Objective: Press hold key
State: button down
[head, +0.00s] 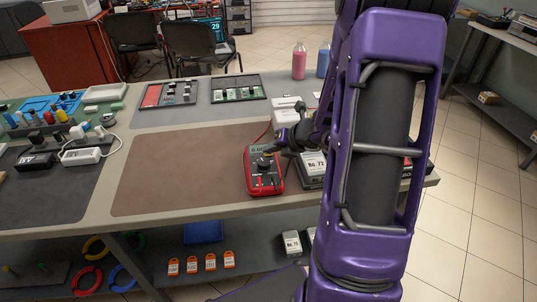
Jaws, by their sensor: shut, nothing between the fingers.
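A red multimeter (263,186) with a dark face, a small grey display and a round dial lies on the right part of the table. My gripper (268,151) is at the upper part of the meter, over or just below the display. The fingers look shut and empty. They are small here and I cannot tell whether they touch the meter. The hold key is too small to make out, and part of the meter's upper face is hidden by my gripper.
A dark box labelled "No. 72" (312,167) stands just right of the meter. A brown mat (175,172) to the left is bare. Two panels of parts (238,88) lie behind. Pink (299,62) and blue (323,63) bottles stand at the back. My purple arm hides the table's right side.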

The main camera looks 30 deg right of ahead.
jog(key=shift+f, duration=0.2)
jog(key=shift+r, duration=0.15)
jog(key=shift+r+p, duration=0.65)
jog(key=shift+r, duration=0.1)
notch_tip(320, 180, up, 5)
jog(key=p, duration=0.5)
dwell(0.8)
